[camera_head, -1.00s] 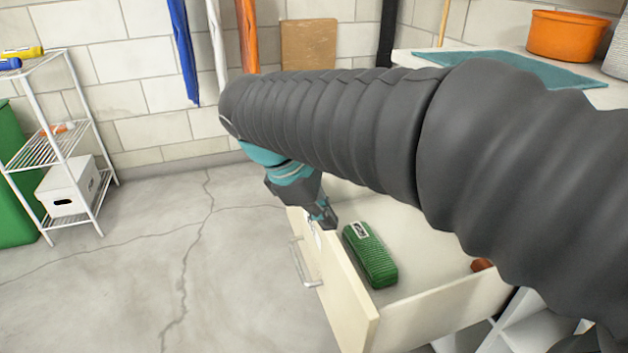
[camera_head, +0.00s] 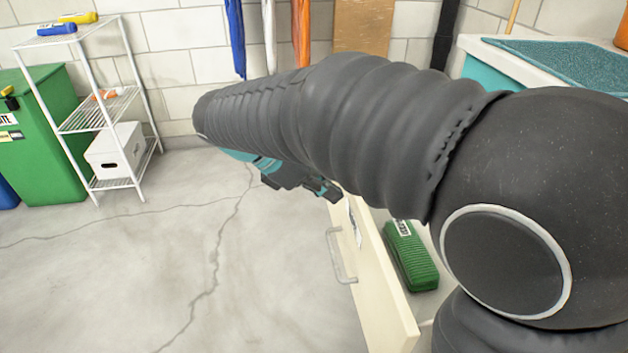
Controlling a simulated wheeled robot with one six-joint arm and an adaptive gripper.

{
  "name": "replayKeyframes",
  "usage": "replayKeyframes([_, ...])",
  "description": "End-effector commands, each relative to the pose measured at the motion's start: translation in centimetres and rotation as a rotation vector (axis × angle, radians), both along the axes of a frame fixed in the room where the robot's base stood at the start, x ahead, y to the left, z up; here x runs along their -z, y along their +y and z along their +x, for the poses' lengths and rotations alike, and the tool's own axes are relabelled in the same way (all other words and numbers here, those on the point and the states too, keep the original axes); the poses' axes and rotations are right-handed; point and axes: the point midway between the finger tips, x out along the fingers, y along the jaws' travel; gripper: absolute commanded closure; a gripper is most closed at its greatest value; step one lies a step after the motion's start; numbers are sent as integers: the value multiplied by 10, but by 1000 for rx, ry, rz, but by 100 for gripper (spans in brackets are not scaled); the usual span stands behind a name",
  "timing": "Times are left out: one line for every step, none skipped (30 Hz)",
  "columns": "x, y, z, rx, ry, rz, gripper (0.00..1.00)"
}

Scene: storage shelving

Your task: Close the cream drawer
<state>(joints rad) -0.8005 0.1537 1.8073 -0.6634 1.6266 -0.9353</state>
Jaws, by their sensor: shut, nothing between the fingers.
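The cream drawer (camera_head: 378,277) is pulled open at the lower right, with its front panel facing left and a metal handle (camera_head: 338,256) on that face. A green ribbed object (camera_head: 411,257) with a label lies inside it. My gripper (camera_head: 331,191) is shut and empty, near the top far end of the drawer front. I cannot tell whether it touches the panel. My arm hides much of the drawer's inside and the cabinet around it.
A white wire rack (camera_head: 98,110) with a white box (camera_head: 116,150) stands at the left, beside a green bin (camera_head: 50,150). A counter with a teal mat (camera_head: 575,62) is at the upper right. The cracked concrete floor (camera_head: 130,265) left of the drawer is clear.

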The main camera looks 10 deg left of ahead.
Motion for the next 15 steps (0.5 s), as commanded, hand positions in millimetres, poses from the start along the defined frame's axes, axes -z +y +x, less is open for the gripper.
replayKeyframes([8,-8,1,4,2,-2,100])
replayKeyframes([12,-12,3,4,1,0,100])
replayKeyframes([17,-17,4,4,1,0,100])
replayKeyframes([21,-21,5,4,1,0,100])
replayKeyframes([24,-24,6,5,1,1,100])
replayKeyframes([21,-31,8,6,-1,2,100])
replayKeyframes([21,-35,9,5,0,1,100])
replayKeyframes([21,-39,10,5,0,1,100])
replayKeyframes([21,-44,12,6,-1,1,100])
replayKeyframes([20,-47,13,6,-1,1,100])
replayKeyframes([20,-49,14,4,-1,2,100])
replayKeyframes([20,-52,14,4,0,2,100])
replayKeyframes([21,-54,15,4,0,2,100])
replayKeyframes([21,-56,15,4,1,2,100])
replayKeyframes([20,-57,16,4,1,2,100])
